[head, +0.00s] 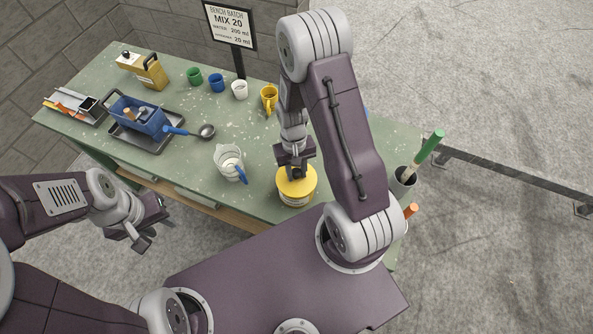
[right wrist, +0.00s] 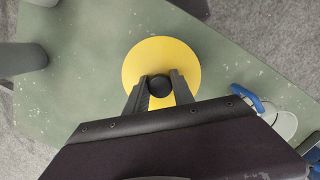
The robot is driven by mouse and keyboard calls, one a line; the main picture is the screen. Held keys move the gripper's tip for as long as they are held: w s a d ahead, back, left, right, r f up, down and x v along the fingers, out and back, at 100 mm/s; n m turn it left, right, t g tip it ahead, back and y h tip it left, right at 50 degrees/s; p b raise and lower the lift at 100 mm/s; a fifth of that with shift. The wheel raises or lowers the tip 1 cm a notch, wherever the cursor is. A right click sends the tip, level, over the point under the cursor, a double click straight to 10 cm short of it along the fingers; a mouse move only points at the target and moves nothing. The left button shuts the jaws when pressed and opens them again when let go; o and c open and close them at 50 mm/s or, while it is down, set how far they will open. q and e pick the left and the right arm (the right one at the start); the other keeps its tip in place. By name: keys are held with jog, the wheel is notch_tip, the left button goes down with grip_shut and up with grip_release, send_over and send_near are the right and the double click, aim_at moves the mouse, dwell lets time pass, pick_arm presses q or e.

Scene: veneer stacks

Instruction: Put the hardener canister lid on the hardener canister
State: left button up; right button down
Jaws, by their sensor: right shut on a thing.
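My right gripper (head: 295,171) is shut on the black knob (right wrist: 160,86) of the yellow hardener canister lid (head: 308,183). In the right wrist view the lid (right wrist: 160,51) is a round yellow disc with the knob at its centre between the two fingers. The hardener canister (head: 296,202), yellow with a pale label, stands upright at the front edge of the bench, directly under the lid. I cannot tell whether the lid is fully seated or slightly above the rim. My left gripper (head: 155,225) is open and empty, in front of the bench.
On the green bench (head: 190,180) a clear measuring jug with a blue handle (head: 229,164) stands left of the canister. A ladle (head: 205,131), a blue basket (head: 140,117), several mugs and a yellow container (head: 146,70) are farther back. A pot with a green-handled tool (head: 403,181) stands right.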

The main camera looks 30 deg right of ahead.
jog(key=c, duration=1)
grip_release()
jog(key=r, duration=0.3)
jog(key=w+r, duration=0.1)
jog(key=r, duration=0.2)
jog(key=r+b, duration=0.1)
jog(key=r, duration=0.2)
jog(key=shift+w+d, duration=0.1)
jog(key=shift+w, duration=0.05)
jog(key=shift+f, duration=0.15)
